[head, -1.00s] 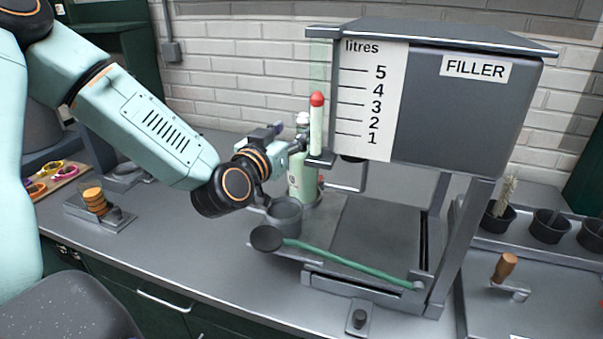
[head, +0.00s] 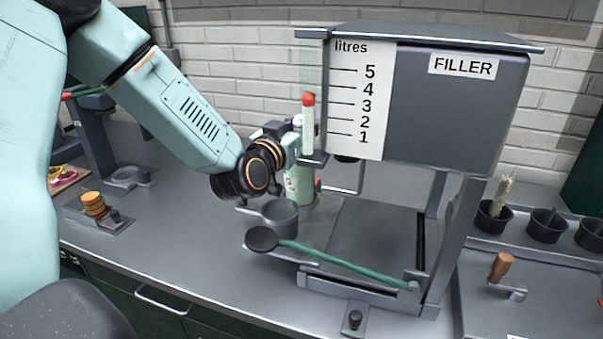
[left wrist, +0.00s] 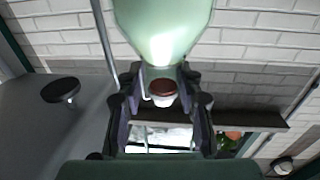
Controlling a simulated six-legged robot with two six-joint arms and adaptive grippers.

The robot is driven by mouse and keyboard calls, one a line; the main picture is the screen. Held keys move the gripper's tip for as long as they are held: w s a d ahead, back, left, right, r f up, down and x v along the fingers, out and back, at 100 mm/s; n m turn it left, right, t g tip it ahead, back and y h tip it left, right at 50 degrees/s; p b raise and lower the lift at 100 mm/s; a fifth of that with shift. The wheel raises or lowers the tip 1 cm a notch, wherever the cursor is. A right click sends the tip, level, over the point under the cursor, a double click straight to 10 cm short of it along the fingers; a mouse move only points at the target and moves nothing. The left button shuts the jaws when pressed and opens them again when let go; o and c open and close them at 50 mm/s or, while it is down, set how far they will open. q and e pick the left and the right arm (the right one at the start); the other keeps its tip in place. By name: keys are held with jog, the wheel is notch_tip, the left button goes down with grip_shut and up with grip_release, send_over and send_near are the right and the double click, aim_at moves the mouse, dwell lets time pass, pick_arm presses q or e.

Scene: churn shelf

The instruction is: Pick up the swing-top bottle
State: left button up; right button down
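The swing-top bottle (head: 301,188) is pale green and stands upright on the counter, left of the filler. My left wrist and the filler's gauge hide part of it in the head view. In the left wrist view the bottle (left wrist: 163,25) appears upside down, its neck with a red ring and white stopper pointing down in the picture. My left gripper (left wrist: 160,85) has its two dark fingers on either side of the neck. Gaps seem to show between fingers and neck, so it looks open. In the head view the left gripper is mostly hidden behind its wrist. My right gripper is not in view.
The grey filler (head: 455,110) stands just right of the bottle, with a red-tipped gauge (head: 308,115) close to my wrist. A grey cup (head: 280,216) and a green lever with a black paddle (head: 262,239) are in front. The counter at left is mostly clear.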

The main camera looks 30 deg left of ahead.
pick_arm(q)
jog(key=shift+s+a+f, duration=0.1)
jog(key=shift+a+f, duration=0.05)
jog(key=shift+a, duration=0.2)
jog(key=c, duration=0.5)
jog(key=shift+c, duration=0.5)
jog(key=shift+d, duration=0.25)
grip_shut()
jog(key=shift+a, duration=0.15)
jog(key=shift+r, duration=0.25)
